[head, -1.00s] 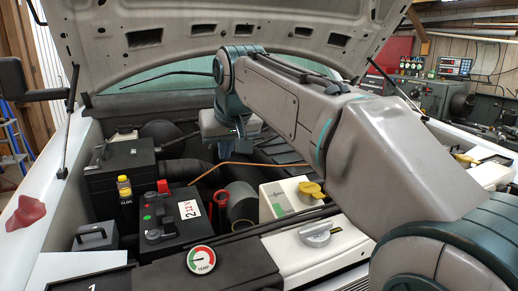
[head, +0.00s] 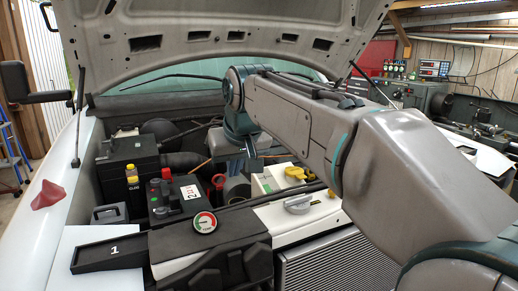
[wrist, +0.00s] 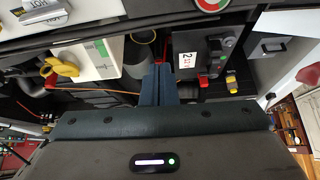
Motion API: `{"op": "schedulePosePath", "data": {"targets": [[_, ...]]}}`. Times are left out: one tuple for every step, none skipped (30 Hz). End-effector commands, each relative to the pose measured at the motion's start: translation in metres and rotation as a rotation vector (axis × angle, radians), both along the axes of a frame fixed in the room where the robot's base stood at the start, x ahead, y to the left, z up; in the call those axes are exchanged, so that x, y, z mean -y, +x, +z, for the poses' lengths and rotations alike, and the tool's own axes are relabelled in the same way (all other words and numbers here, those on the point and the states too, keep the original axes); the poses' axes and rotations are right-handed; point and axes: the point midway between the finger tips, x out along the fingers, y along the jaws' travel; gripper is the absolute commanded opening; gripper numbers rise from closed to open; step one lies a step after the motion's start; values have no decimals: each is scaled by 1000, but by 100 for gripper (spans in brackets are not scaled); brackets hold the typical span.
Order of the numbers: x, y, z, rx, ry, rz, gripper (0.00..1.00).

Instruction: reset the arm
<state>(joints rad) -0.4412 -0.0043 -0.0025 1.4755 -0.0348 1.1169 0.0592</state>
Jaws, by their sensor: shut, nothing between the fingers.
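In the wrist view my gripper (wrist: 159,84) is shut and empty, its fingers together over the engine bay. In the wrist view the battery (wrist: 192,62) lies just right of the fingers and the white box (wrist: 92,62) to the left.
The raised hood (head: 230,35) hangs over the bay, held by a prop rod (head: 80,125). A red cloth (head: 48,194) lies on the left fender. A tray marked 1 (head: 110,253) and a temperature gauge (head: 205,222) are at the front.

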Motion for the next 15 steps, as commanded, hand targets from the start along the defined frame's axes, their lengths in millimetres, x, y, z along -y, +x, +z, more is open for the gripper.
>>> {"op": "schedulePosePath", "data": {"targets": [[9,-5,-5,-7,-4,-12,0],[14,-7,-8,-12,-5,-18,0],[21,-10,-13,-18,-8,-28,0],[27,-13,-17,-23,-10,-35,0],[33,-16,-21,-28,-13,-43,0],[41,-21,-27,-36,-16,-55,0],[48,-25,-32,-43,-18,-65,0],[56,-30,-38,-52,-21,-76,0],[66,-36,-46,-62,-25,-92,0],[75,-43,-53,-70,-27,-105,0],[85,-50,-61,-81,-31,-120,0],[98,-61,-73,-96,-34,-141,0],[108,-69,-82,-107,-36,-157,0],[117,-79,-92,-117,-39,-173,0],[129,-91,-105,-133,-42,-193,0]]}}
